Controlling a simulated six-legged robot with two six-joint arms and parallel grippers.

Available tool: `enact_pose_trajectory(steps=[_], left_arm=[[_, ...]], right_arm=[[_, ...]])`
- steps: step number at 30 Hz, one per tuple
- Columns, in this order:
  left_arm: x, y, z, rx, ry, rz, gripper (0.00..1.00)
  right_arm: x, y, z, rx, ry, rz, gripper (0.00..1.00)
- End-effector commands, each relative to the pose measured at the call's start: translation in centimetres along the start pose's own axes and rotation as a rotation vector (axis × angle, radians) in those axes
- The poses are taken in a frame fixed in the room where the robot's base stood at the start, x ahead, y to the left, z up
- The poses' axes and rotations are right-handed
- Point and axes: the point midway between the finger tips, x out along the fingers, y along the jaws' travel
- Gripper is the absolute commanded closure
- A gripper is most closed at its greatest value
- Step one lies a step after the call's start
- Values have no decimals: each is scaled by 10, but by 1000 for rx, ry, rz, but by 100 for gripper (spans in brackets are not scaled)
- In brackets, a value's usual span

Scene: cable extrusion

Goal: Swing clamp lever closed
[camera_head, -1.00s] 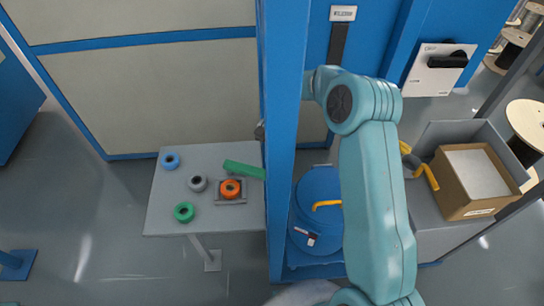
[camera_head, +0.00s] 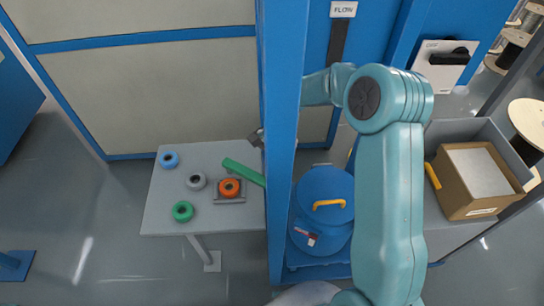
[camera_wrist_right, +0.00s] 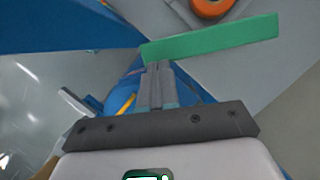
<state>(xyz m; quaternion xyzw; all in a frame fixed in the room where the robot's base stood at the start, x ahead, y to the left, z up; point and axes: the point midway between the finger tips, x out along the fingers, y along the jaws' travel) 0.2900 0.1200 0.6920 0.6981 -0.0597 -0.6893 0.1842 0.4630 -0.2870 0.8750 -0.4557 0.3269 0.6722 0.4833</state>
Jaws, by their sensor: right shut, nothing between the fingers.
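The green clamp lever (camera_head: 243,172) is a flat bar over the right part of the grey table. It slants down to the right, and its right end meets the edge of the blue post. An orange ring (camera_head: 229,187) sits on a small grey block (camera_head: 238,198) just below the lever. In the right wrist view, the closed fingers of my right gripper (camera_wrist_right: 157,68) are at the left part of the lever (camera_wrist_right: 215,40); I cannot tell whether they touch. In the head view the post hides most of this gripper. My left gripper is not in view.
A blue drum (camera_head: 322,225) with a yellow handle and a cardboard box (camera_head: 475,180) are to the right.

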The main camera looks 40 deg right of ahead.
Motion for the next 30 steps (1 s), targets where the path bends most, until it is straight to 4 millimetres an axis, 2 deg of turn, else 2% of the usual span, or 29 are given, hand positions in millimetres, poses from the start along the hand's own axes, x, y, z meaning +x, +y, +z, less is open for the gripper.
enact_pose_trajectory(steps=[10,18,30], left_arm=[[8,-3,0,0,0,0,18],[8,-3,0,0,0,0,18],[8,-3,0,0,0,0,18]], right_arm=[[12,6,28,219,0,-87,100],[17,6,39,214,-1,-83,100],[18,6,42,213,-1,-82,100]])
